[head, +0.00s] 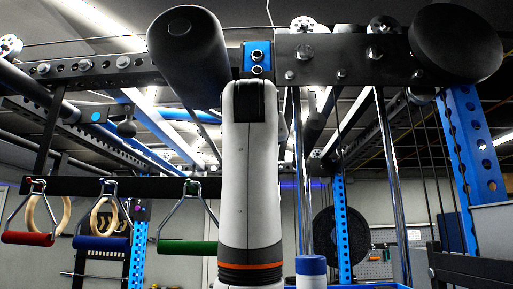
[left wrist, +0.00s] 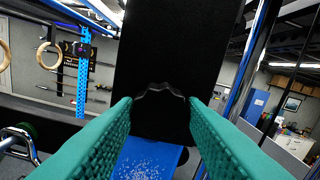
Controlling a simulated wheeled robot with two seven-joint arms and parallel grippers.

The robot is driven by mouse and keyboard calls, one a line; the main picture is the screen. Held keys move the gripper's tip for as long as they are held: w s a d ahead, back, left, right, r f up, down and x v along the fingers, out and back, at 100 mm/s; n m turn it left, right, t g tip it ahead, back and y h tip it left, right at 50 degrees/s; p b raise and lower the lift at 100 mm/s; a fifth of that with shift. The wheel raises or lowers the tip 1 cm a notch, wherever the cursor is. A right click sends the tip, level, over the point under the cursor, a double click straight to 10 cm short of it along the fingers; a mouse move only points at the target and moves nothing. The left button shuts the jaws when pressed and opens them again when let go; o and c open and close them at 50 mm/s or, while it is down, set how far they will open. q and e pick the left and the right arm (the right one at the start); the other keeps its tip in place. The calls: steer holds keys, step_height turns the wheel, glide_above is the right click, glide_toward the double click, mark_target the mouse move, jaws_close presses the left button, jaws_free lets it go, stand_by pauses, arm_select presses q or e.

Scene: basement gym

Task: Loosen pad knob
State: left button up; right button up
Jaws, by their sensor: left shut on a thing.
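In the left wrist view, a black lobed knob (left wrist: 161,112) sits between the two teal ridged fingers of my left gripper (left wrist: 161,116). The fingers are shut on its sides. A wide black panel (left wrist: 175,50) rises behind the knob; I cannot tell whether it is the pad itself. In the head view, two black round pads show, one at upper left (head: 188,50) and one at upper right (head: 455,45), on a dark steel crossbar. My white arm stands in front of the crossbar; the gripper and knob cannot be made out there. My right gripper is not in view.
A blue perforated upright (head: 470,150) stands at the right. Red, blue and green handles (head: 188,247) hang at the left, with wooden rings (head: 110,215) behind. Chrome rods (head: 393,190) and cables run vertically right of my arm. A blue part (left wrist: 150,160) lies below the knob.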

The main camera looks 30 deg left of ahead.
arm_select(q)
steer(key=shift+w+f, duration=0.1)
steer(key=shift+f, duration=0.05)
stand_by(0.3)
steer(key=o, duration=0.9)
steer(key=shift+o, duration=0.5)
steer(key=shift+d, duration=0.1)
steer(key=shift+s, duration=0.2)
steer(key=b+v, duration=0.4)
steer(key=v, duration=0.8)
